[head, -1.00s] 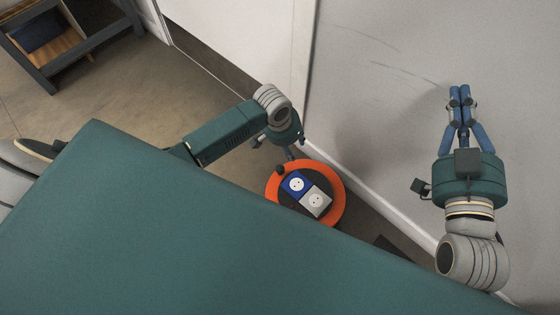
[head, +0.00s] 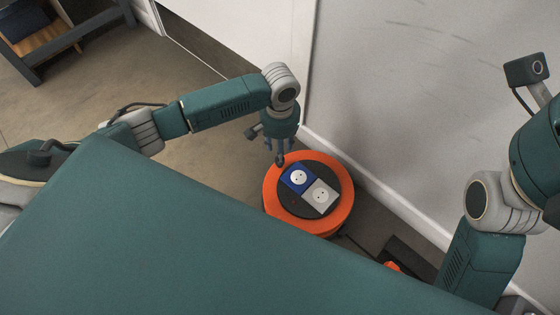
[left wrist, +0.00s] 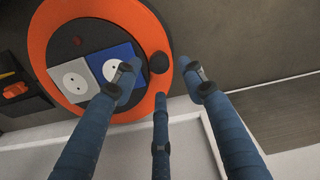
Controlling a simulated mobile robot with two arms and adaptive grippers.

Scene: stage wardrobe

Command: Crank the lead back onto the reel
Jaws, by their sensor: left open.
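The reel has an orange rim (head: 342,208) and a dark centre with a blue and a white socket plate; it stands on the floor by the wall. Its round black crank knob (head: 280,160) is near the rim, and it shows clearly in the left wrist view (left wrist: 159,62). My left gripper (head: 281,150) is above the knob, its blue fingers spread and empty around it in the picture; I see no contact. A thin dark lead (head: 358,245) runs from the reel along the floor. My right arm is at the right edge, its fingers out of frame.
A dark flat item (head: 412,258) with an orange piece (head: 392,266) lies right of the reel, partly hidden by my body. The grey wall (head: 400,110) rises close behind the reel. A dark-framed shelf unit (head: 75,35) stands far left. Floor left of the reel is clear.

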